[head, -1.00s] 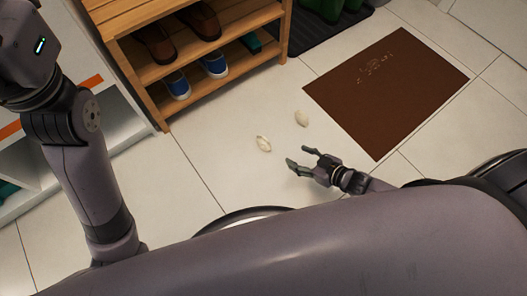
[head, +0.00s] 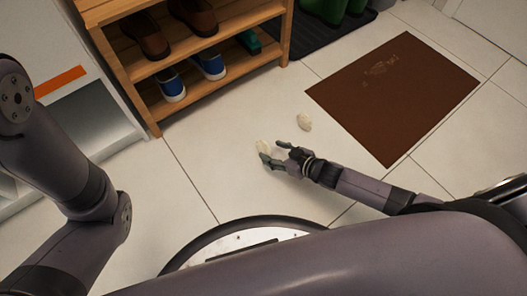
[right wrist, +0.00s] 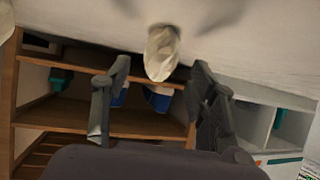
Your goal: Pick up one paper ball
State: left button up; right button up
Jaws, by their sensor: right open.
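Two crumpled off-white paper balls lie on the tiled floor in the head view. The nearer paper ball (head: 263,146) is right by my right gripper's fingertips; the other paper ball (head: 304,122) lies a little farther back and right. My right gripper (head: 271,153) is open and low over the floor. In the right wrist view, the near ball (right wrist: 162,54) shows between and beyond the spread fingers of the gripper (right wrist: 160,80), with a gap on either side. A pale piece at the upper left edge may be the other ball. My left gripper is out of view.
A wooden shoe rack (head: 155,120) with brown and blue shoes stands at the back. A brown doormat (head: 392,98) lies to the right. A dark tray (head: 318,38) with green boots is behind. A white cabinet (head: 85,100) stands left. Floor around the balls is clear.

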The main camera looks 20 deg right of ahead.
aim_at(269, 150)
jog(key=shift+b+x, duration=2.35)
jog(key=shift+w+a+f, duration=0.1)
jog(key=shift+w+a, duration=0.1)
jog(key=shift+w, duration=0.15)
jog(key=c, duration=0.9)
